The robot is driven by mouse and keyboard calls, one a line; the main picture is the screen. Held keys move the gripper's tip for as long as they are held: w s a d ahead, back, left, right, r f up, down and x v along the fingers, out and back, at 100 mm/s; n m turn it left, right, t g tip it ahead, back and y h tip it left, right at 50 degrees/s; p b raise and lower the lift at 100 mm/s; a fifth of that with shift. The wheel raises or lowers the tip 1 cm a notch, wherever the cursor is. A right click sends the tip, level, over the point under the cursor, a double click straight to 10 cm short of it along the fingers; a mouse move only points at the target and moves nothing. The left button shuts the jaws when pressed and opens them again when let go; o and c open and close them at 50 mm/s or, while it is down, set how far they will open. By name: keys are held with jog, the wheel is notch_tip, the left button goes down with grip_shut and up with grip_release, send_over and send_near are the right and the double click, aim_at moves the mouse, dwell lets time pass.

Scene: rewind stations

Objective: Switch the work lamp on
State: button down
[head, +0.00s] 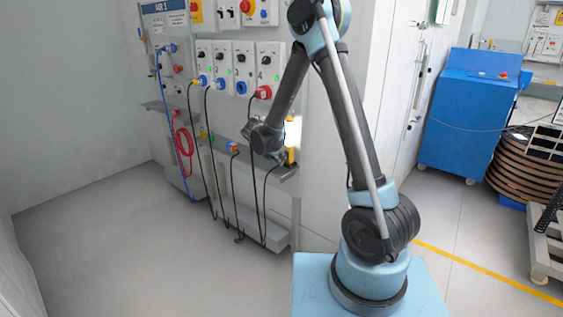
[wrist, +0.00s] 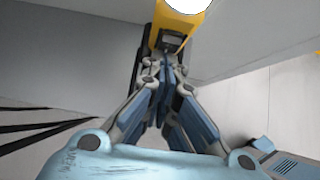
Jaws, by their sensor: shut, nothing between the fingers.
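The work lamp (head: 291,156) has a yellow body and stands at the right end of the wall shelf. Its face (head: 293,132) is bright white and looks lit. In the wrist view its yellow body (wrist: 183,24) is at the top, with the white round face cut by the frame edge. My gripper (wrist: 163,62) is shut and empty, with its fingertips just below the lamp's dark lower part. I cannot tell whether they touch it. In the head view my wrist hides the fingers and part of the lamp.
Left of the lamp, numbered socket boxes (head: 242,68) with plugged cables hang on the wall. A blue cabinet (head: 468,112) stands at right. The floor at left is clear.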

jog(key=shift+r, duration=0.75)
jog(key=s+a+r, duration=0.5)
jog(key=s+a, duration=0.2)
jog(key=s, duration=0.2)
jog(key=shift+s+r, duration=0.25)
jog(key=shift+r, duration=0.1)
jog(key=shift+d, duration=0.1)
